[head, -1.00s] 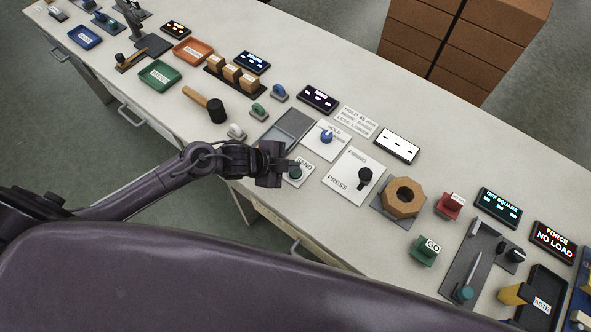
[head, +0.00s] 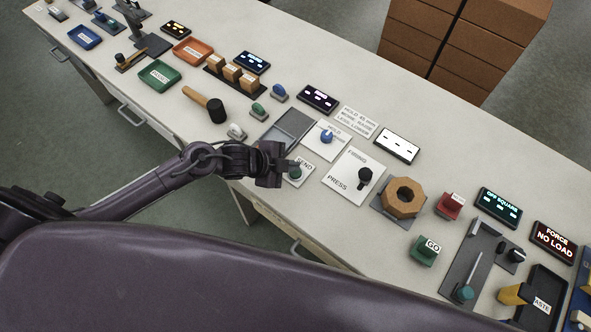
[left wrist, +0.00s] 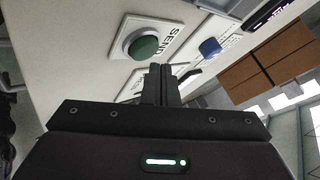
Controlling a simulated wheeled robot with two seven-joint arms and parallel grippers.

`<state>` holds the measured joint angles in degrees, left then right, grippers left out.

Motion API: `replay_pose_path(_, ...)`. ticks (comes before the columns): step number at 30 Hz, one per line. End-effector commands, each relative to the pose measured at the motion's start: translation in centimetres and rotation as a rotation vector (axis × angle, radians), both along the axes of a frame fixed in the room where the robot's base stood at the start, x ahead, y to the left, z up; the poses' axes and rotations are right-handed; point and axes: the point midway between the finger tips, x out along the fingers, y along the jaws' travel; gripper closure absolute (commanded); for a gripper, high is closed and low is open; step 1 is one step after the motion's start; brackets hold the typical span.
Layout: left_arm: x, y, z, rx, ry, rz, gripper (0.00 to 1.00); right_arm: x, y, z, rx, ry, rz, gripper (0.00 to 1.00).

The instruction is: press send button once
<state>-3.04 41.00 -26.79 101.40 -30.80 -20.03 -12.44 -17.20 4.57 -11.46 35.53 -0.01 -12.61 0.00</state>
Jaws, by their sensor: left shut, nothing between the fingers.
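The send button is a round green button (head: 295,173) on a white plate marked SEND (head: 304,163), near the front edge of the bench. In the left wrist view the green button (left wrist: 143,46) sits in a grey ring, just beyond and left of the fingertips. My left gripper (head: 286,166) is shut and empty, with its fingertips beside the button and partly over its plate. In the left wrist view its closed fingers (left wrist: 160,78) point toward the plate. I cannot tell whether they touch the button. My right gripper is not in view.
A blue knob (head: 327,136) on a white plate stands behind the button. The FIRING/PRESS panel (head: 345,180) with a black knob lies to the right. A green GO block (head: 425,251) and wooden octagonal ring (head: 404,198) stand further right. A wooden-handled mallet (head: 207,104) lies left.

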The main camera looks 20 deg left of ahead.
Motion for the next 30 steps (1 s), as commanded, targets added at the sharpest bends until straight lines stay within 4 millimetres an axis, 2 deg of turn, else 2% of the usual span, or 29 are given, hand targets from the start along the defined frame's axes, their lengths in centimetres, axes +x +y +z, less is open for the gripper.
replay_pose_path(6,0.0,0.0,-0.8,0.0,0.0,0.0,1.0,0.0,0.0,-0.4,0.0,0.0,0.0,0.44)
replay_pose_path(30,0.0,0.0,-1.3,-0.001,0.0,-0.001,1.0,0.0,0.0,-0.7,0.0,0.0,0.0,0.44)
